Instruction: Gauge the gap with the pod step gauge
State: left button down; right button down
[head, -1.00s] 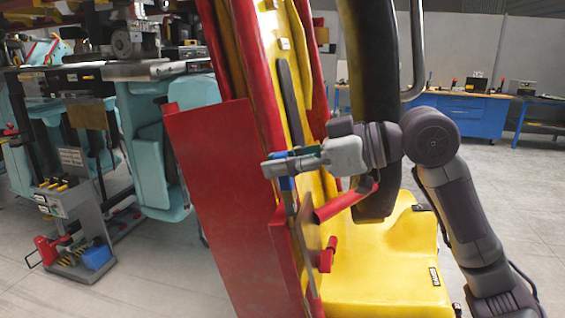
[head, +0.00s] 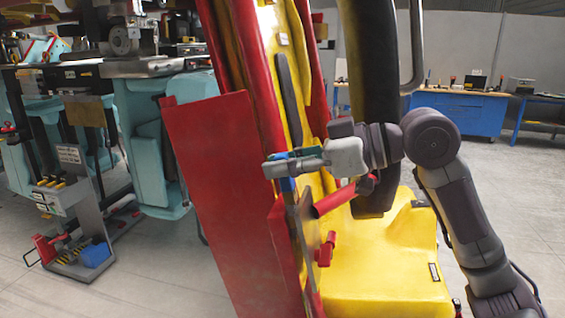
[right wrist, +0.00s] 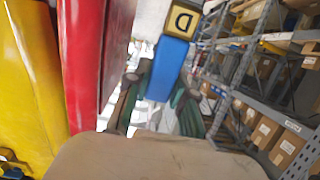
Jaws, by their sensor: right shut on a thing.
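My right gripper (head: 285,164) is shut on the blue grip of a gauge, which also shows between the green-edged fingers in the right wrist view (right wrist: 160,88). The gauge's blue bar (right wrist: 167,68) carries a yellow block marked D (right wrist: 183,20). In the head view a little blue (head: 287,185) shows below the fingers; the rest of the gauge is hard to make out. The gripper is in front of the red and yellow coaster pod (head: 262,110), near its red edge. I cannot tell whether the gauge touches the pod or where the gap is. My left gripper is not in view.
A large red panel (head: 220,190) stands left of the gripper. A red bar (head: 335,200) juts out just below it, and a black padded bar (head: 372,100) rises behind. Teal seats and a grey tool stand (head: 75,225) are at left. Floor at right is open.

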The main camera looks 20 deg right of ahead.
jog(key=shift+s+d+f+b, duration=0.1)
jog(key=shift+d+f+b, duration=0.05)
jog(key=shift+f+b, duration=0.45)
dwell(0.8)
jog(key=shift+p, duration=0.55)
dwell(1.1)
jog(key=shift+f, duration=0.15)
dwell(1.5)
notch_tip(320, 180, up, 11)
jog(key=w+a+p, duration=0.1)
jog(key=a+p, duration=0.1)
jog(key=p, duration=0.9)
jog(key=shift+w+f, duration=0.2)
dwell(0.7)
dwell(0.8)
